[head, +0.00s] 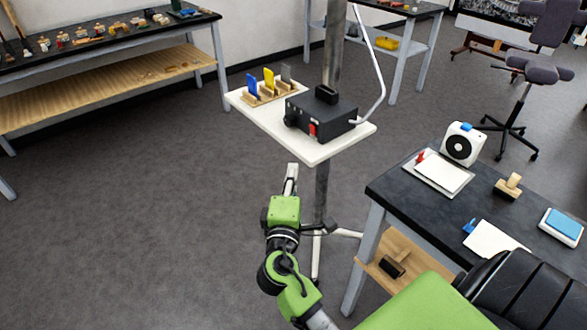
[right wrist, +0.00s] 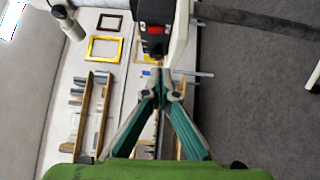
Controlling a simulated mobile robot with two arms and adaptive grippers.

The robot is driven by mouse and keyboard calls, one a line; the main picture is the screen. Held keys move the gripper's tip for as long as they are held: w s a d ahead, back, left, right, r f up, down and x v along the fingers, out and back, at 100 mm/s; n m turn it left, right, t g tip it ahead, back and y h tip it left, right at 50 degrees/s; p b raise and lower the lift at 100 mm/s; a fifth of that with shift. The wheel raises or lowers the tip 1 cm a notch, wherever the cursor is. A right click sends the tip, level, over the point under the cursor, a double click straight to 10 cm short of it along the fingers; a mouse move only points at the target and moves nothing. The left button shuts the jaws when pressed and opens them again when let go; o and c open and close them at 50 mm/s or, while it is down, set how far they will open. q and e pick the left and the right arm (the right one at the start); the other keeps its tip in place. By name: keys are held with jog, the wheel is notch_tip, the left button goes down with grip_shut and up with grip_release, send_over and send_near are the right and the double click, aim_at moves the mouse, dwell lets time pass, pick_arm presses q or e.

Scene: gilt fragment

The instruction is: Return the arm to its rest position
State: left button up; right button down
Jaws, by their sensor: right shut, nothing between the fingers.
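My right arm, green and black, reaches up from the bottom middle of the head view. Its gripper (head: 291,172) hangs over the grey floor, just in front of and below the near edge of the small white stand top (head: 318,152). In the right wrist view the green-padded fingers of the right gripper (right wrist: 161,76) come together at their tips, shut and with nothing held. My left gripper is not in view.
On the stand top sit a black box with a red switch (head: 320,112) and a wooden rack with coloured cards (head: 266,88). A dark-topped table (head: 395,184) stands at the right. The floor at the left (head: 140,200) is clear.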

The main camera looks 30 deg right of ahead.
dwell(0.5)
jog(key=a+f+n+g+y, duration=0.1)
jog(key=a+f+y, duration=0.2)
jog(key=f, duration=0.8)
jog(key=a+f+g+y, duration=0.1)
jog(key=a+f+y, duration=0.1)
jog(key=f, duration=0.8)
jog(key=s+a+f+g+y, duration=0.2)
jog(key=s+f, duration=0.2)
jog(key=f, duration=0.5)
jog(key=s+a+f+g+y, duration=0.1)
jog(key=s+a+f, duration=0.15)
jog(key=f, duration=0.55)
jog(key=s+a+f+m+g+y, duration=0.2)
jog(key=s+f+m+g+y, duration=0.15)
jog(key=s+f, duration=1.1)
jog(key=s+d+f+m+g, duration=0.1)
jog(key=s+f, duration=0.3)
jog(key=s, duration=0.8)
jog(key=s+d+f+m+g, duration=0.1)
jog(key=s+f+m+g, duration=0.2)
jog(key=s, duration=0.8)
jog(key=shift+s+f+m, duration=0.35)
jog(key=shift+f+m, duration=0.4)
jog(key=shift+f, duration=0.2)
jog(key=shift+d+g, duration=0.1)
jog(key=shift+g, duration=0.15)
